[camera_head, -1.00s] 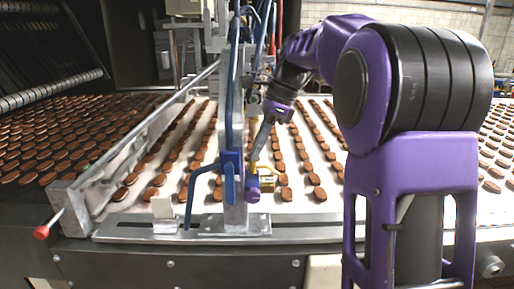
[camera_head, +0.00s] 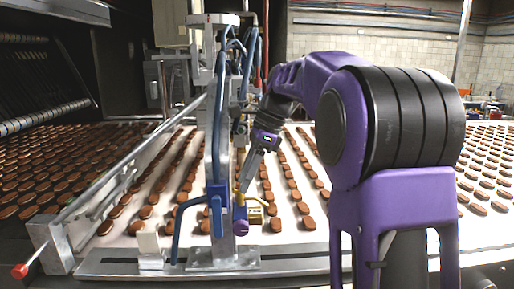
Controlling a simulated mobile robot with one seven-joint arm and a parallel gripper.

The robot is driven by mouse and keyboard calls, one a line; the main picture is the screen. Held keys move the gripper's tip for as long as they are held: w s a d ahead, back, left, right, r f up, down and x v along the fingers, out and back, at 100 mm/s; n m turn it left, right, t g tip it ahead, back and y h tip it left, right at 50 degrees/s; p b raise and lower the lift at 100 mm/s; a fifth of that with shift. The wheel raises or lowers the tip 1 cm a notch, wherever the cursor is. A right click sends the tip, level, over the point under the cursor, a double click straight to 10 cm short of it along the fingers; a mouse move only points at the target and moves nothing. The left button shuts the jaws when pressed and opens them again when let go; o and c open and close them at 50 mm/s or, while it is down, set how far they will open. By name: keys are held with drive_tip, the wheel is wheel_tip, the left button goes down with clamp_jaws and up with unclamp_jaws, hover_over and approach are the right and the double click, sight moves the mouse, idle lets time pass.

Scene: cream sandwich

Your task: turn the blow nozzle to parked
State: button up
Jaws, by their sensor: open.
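The blow nozzle assembly is on an upright metal post (camera_head: 222,150) at the front of the belt. A blue block (camera_head: 218,197) is clamped to the post, with brass-coloured parts (camera_head: 256,214) and a purple knob (camera_head: 241,227) at its right. I cannot tell which brass part is the nozzle's tip or which way it points. My gripper (camera_head: 243,188) reaches down from the upper right, its fingers just above the brass parts. It is open. Whether a finger touches the brass is too small to tell.
Rows of brown biscuits lie on the white belt (camera_head: 155,205) behind the post. A metal rail (camera_head: 150,139) with a red-tipped lever (camera_head: 20,271) runs along the left. Blue hoses (camera_head: 180,230) hang around the post. A slotted metal plate (camera_head: 115,263) lies in front.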

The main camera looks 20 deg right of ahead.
drive_tip(key=p+v, duration=0.5)
drive_tip(key=v, duration=1.1)
drive_tip(key=shift+r, duration=0.35)
drive_tip(key=shift+s, duration=0.1)
